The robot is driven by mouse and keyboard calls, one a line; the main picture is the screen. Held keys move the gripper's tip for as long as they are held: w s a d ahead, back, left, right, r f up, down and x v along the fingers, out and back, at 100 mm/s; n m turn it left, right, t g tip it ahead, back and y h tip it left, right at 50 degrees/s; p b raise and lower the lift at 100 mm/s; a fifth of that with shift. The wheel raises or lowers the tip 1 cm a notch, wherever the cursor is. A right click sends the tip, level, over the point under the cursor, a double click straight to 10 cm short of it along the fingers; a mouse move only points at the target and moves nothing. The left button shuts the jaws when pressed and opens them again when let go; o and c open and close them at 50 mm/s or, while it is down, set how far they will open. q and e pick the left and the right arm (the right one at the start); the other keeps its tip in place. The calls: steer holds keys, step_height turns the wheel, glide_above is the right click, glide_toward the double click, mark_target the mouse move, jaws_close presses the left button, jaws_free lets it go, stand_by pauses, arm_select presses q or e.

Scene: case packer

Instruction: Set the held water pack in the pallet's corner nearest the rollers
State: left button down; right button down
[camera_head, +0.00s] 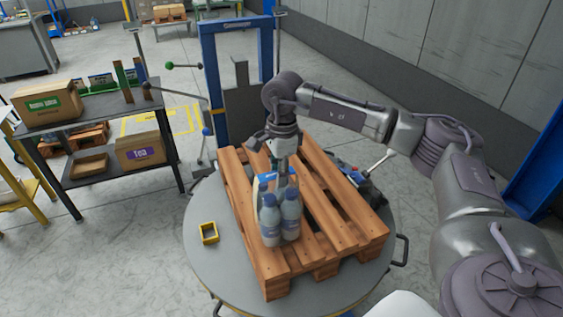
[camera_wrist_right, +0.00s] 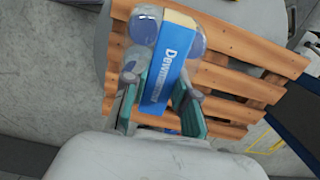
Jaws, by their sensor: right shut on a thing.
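The water pack (camera_head: 280,218) is a group of clear bottles with blue-purple caps and a blue-and-white band. It is upright over the near left part of the wooden pallet (camera_head: 345,222); I cannot tell whether it touches the slats. My right gripper (camera_head: 284,178) reaches down from above and is shut on the pack. In the right wrist view its two teal fingers (camera_wrist_right: 157,108) sit on either side of the pack's blue lettered band (camera_wrist_right: 172,72), with pallet slats (camera_wrist_right: 240,86) behind. My left gripper is not in view. I cannot make out the rollers.
The pallet lies on a round grey table (camera_head: 205,265). A small yellow square frame (camera_head: 208,233) lies on the table left of the pallet. A blue upright frame (camera_head: 211,85) stands behind. A dark shelf (camera_head: 72,182) with cartons is at the left. The pallet's right slats are bare.

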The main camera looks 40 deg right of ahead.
steer(key=shift+f, duration=0.8)
steer(key=c, duration=0.9)
jaws_free()
steer(key=shift+s, duration=0.1)
steer(key=shift+r, duration=0.45)
steer(key=r+b, duration=0.1)
steer(key=r, duration=0.2)
steer(key=r+b, duration=0.1)
steer(key=r, duration=0.2)
steer(key=r+b, duration=0.1)
steer(key=r, duration=0.2)
steer(key=shift+d+r, duration=0.25)
steer(key=shift+r, duration=0.75)
